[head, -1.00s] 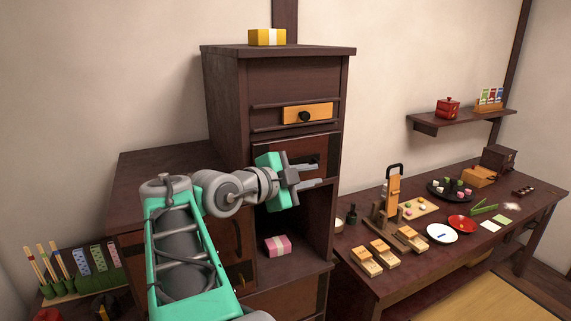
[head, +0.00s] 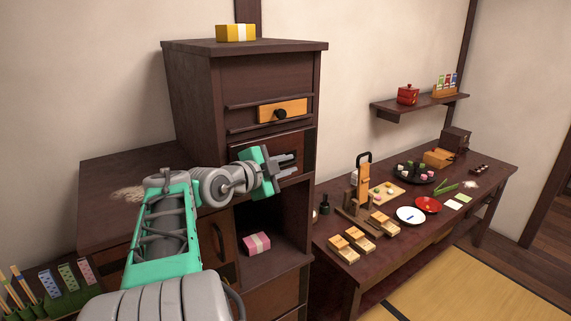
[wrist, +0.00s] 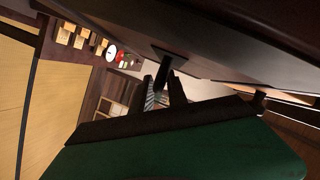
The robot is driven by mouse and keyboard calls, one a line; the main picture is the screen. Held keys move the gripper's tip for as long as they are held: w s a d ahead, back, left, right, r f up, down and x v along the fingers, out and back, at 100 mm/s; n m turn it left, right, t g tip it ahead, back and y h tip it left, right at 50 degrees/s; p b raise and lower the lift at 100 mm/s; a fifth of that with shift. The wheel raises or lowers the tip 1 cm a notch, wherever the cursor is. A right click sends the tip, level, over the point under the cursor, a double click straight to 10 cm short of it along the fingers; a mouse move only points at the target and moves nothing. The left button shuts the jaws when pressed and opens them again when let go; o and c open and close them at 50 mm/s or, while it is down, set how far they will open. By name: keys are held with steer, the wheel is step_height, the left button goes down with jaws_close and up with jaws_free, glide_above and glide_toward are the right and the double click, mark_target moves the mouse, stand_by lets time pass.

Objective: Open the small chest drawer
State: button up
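A tall dark wooden chest (head: 198,110) stands left of centre in the head view. A small dark chest (head: 455,139) stands at the side table's far end.
The tall chest's open niche holds a pink box (head: 256,244). A yellow box (head: 236,33) is on top. The low side table (head: 330,247) at right carries wooden blocks, plates and food. A wall shelf (head: 385,114) is above it. Yellow tatami (head: 470,270) is clear at front right.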

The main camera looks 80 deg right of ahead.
steer(key=shift+c, duration=0.3)
jaws_close()
steer(key=shift+f, duration=0.15)
stand_by(0.8)
